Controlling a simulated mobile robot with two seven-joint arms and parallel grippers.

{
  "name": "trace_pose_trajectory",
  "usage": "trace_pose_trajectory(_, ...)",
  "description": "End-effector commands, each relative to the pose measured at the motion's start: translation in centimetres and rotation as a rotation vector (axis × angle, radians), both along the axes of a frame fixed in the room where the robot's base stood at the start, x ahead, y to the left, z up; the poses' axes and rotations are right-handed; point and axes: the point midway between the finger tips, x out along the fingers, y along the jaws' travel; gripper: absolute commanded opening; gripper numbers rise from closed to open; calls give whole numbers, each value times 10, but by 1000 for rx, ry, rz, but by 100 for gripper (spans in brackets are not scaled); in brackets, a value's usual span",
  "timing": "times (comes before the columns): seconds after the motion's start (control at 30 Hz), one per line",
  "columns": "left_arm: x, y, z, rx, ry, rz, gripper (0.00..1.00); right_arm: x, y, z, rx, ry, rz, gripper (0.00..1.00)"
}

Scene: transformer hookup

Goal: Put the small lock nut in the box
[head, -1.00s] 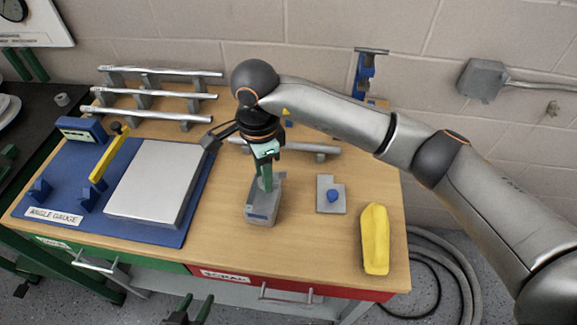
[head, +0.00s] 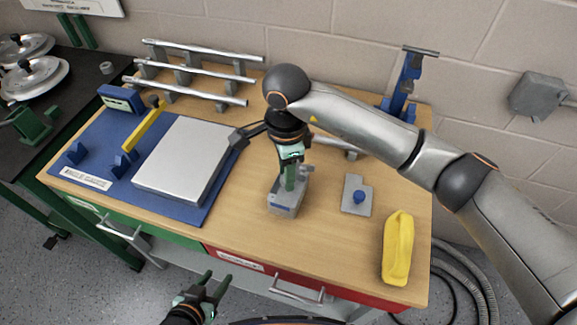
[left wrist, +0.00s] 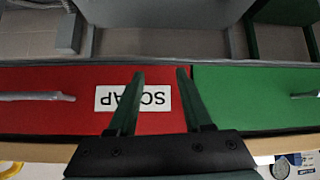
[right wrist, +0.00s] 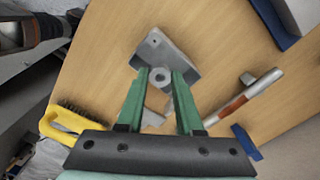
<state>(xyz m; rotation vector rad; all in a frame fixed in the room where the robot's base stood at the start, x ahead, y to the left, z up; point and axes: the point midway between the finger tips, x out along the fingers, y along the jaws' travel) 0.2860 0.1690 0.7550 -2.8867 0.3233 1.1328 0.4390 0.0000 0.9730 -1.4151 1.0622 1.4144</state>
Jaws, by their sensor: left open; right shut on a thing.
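My right gripper (head: 289,183) points down over a grey box-like block (head: 285,208) in the middle of the bench. In the right wrist view its fingers (right wrist: 161,80) are shut on a small grey ring-shaped nut (right wrist: 162,78). The grey block (right wrist: 168,52) is just beyond the fingertips. I cannot tell whether the nut touches it. In the head view the fingers hide the nut. My left gripper (head: 214,284) is open and empty in front of the drawers. In the left wrist view its fingers (left wrist: 160,73) point at the SCRAP label.
A blue mat (head: 100,150) carrying a grey slab (head: 182,158) is on the left. Metal bars (head: 200,72) stand behind. The red drawer (head: 330,295) is shut.

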Motion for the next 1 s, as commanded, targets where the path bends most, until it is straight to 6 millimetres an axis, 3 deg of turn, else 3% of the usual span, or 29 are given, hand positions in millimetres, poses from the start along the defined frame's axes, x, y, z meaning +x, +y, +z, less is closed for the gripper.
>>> trace_pose_trajectory(1.0, 0, 0, -59, 1, 0, -2, 50, 4, -10, -64, 1, -1, -11, 0)
